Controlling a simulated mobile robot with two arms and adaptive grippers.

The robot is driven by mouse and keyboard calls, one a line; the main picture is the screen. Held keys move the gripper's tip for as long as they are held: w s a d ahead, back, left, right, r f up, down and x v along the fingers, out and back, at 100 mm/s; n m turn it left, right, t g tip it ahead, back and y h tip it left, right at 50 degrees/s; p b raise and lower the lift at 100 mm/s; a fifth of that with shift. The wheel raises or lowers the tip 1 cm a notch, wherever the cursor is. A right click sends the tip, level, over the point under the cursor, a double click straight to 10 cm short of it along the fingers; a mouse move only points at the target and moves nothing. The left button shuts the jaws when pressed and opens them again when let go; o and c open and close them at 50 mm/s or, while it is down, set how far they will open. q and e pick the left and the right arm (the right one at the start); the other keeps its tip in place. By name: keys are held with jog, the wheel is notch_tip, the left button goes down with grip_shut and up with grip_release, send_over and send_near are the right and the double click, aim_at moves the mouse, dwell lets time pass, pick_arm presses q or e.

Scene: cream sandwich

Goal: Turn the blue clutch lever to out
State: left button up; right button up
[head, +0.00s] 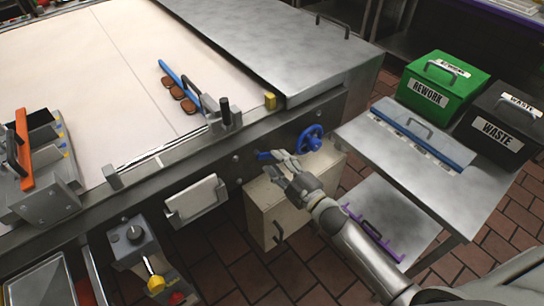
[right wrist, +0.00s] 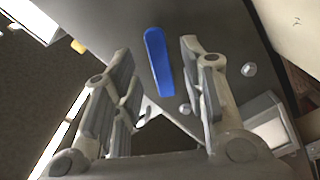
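The blue clutch lever (head: 265,155) is on the side panel of the conveyor machine, left of the blue handwheel. In the right wrist view the lever (right wrist: 158,62) is a blue bar standing nearly upright in the picture, tilted a little, between the two fingers. My right gripper (head: 279,166) is open, with its fingertips close to the lever. Whether a finger touches it I cannot tell. In the right wrist view the open fingers (right wrist: 156,75) stand on either side of the lever. My left gripper is not in view.
A blue handwheel (head: 309,139) sits just right of the lever. A beige box (head: 278,205) is below my right gripper. A steel side table (head: 410,165) holds a green REWORK bin (head: 444,84) and a dark WASTE bin (head: 500,122). A white tray (head: 196,200) hangs on the panel at left.

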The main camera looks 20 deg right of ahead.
jog(key=shift+x, duration=1.4)
grip_shut()
